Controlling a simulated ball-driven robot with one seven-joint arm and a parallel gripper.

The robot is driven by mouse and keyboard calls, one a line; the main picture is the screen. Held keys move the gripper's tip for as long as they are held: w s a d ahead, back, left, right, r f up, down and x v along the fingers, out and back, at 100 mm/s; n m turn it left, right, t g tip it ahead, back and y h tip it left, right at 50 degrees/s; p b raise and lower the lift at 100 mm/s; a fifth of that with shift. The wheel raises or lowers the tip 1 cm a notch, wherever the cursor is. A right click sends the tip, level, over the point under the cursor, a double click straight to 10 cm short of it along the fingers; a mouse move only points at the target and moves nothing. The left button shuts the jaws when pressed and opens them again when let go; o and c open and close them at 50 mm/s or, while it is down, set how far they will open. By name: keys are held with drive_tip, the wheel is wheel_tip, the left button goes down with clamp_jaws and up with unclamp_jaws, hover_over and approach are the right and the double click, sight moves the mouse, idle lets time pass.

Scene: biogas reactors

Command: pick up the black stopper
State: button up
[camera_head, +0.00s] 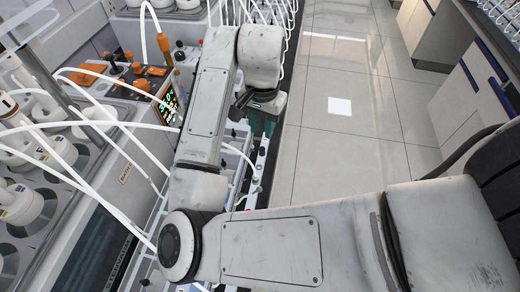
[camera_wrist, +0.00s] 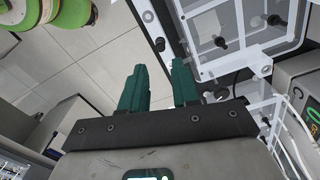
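My gripper (camera_wrist: 159,68) shows in the wrist view with two dark green fingers spread apart and nothing between them. Small black knob-like pieces sit beyond the fingers: one (camera_wrist: 275,20) and another (camera_wrist: 220,42) on the pale framed panel, and one (camera_wrist: 160,45) near the panel's left edge, just past the fingertips. I cannot tell which of these, if any, is the black stopper. In the head view, a black knob (camera_head: 116,68) stands on the bench equipment at the upper left. My arm hides much of the rack, and the fingers are not clear there.
Reactor units with white tubes fill the left of the head view, with a lit display (camera_head: 168,102) beside my arm. A white rack (camera_head: 262,160) runs along their front. The tiled floor (camera_head: 340,130) is open to the right, with cabinets (camera_head: 470,110) beyond.

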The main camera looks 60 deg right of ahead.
sight(262, 148)
wheel_tip(262, 148, down, 3)
drive_tip(key=shift+f, duration=0.1)
drive_tip(key=shift+f+p, duration=0.7)
drive_tip(key=shift+f, duration=1.9)
drive_tip(key=shift+d, duration=0.1)
drive_tip(key=shift+c, duration=0.2)
clamp_jaws()
